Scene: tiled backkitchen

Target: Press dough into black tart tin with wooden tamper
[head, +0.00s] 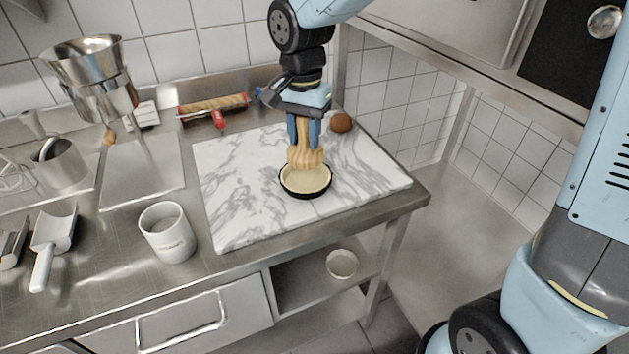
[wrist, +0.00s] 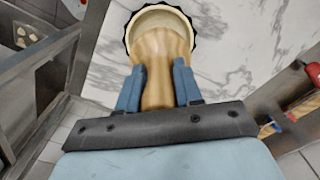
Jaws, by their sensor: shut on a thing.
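The black tart tin (head: 306,194) stands on the marble slab, with pale dough (head: 308,181) lining its inside. In the wrist view the tin's dark fluted rim (wrist: 129,28) shows at the top, with dough (wrist: 158,15) inside it. My gripper (head: 304,138) is shut on the wooden tamper (head: 305,157) and holds it upright over the back part of the tin. The tamper also shows between the fingers in the wrist view (wrist: 160,62). I cannot tell whether its lower end touches the dough; its underside is hidden.
The marble slab (head: 236,185) is mostly clear. A brown ball (head: 341,122) lies at its back right. A rolling pin (head: 212,105) lies behind the slab. A white mug (head: 167,234) and a scoop (head: 52,240) are on the left of the steel counter. A steel funnel (head: 88,72) stands back left.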

